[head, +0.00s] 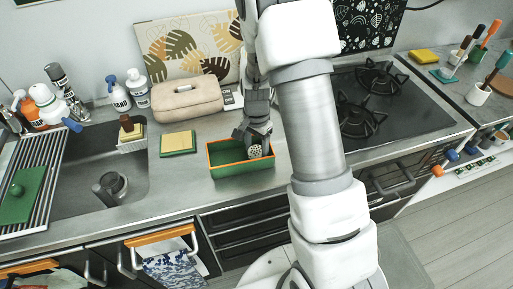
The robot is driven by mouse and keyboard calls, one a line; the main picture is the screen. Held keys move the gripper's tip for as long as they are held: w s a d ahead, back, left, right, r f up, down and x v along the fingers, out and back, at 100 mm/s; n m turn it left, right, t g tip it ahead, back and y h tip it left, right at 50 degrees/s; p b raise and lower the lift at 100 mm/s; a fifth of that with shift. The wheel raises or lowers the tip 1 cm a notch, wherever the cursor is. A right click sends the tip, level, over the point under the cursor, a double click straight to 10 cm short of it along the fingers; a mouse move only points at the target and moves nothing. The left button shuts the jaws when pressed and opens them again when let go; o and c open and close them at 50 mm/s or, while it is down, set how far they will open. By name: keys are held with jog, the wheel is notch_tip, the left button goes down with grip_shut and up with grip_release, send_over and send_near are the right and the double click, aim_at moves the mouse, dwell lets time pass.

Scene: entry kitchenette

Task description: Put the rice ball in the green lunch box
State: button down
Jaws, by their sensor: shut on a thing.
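The green lunch box (239,169) with an orange rim stands on the grey counter in the head view, between the sink and the stove. My gripper (254,146) points down over the right part of the box. It is shut on the rice ball (255,152), a small pale, dark-speckled lump, which shows at the fingertips. The rice ball is at about the height of the rim; I cannot tell whether it touches the box floor. My arm hides part of the counter to the right of the box.
A beige case (187,101) lies behind the box. A green-and-yellow sponge (178,143) lies to the left, beside the sink (100,165). The stove (385,105) is to the right. The front edge of the counter is close to the box.

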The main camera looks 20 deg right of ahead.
aim_at(256, 150)
jog(key=shift+c, duration=2.1)
grip_release()
jog(key=shift+f, duration=0.1)
jog(key=s+a+r+n+t+p, duration=0.15)
jog(key=s+r, duration=0.25)
jog(key=r, duration=0.8)
jog(key=s+r+n+t, duration=0.1)
jog(key=s+r+n, duration=0.25)
jog(key=r, duration=0.85)
jog(key=s+r+n+t, duration=0.1)
jog(key=s+r+n, duration=0.1)
jog(key=s, duration=0.4)
jog(key=s+r+n+t, duration=0.2)
jog(key=s+r+n, duration=0.1)
jog(key=s, duration=0.4)
jog(key=shift+a+r+n, duration=0.35)
jog(key=shift+a+n, duration=0.05)
jog(key=shift+n, duration=0.2)
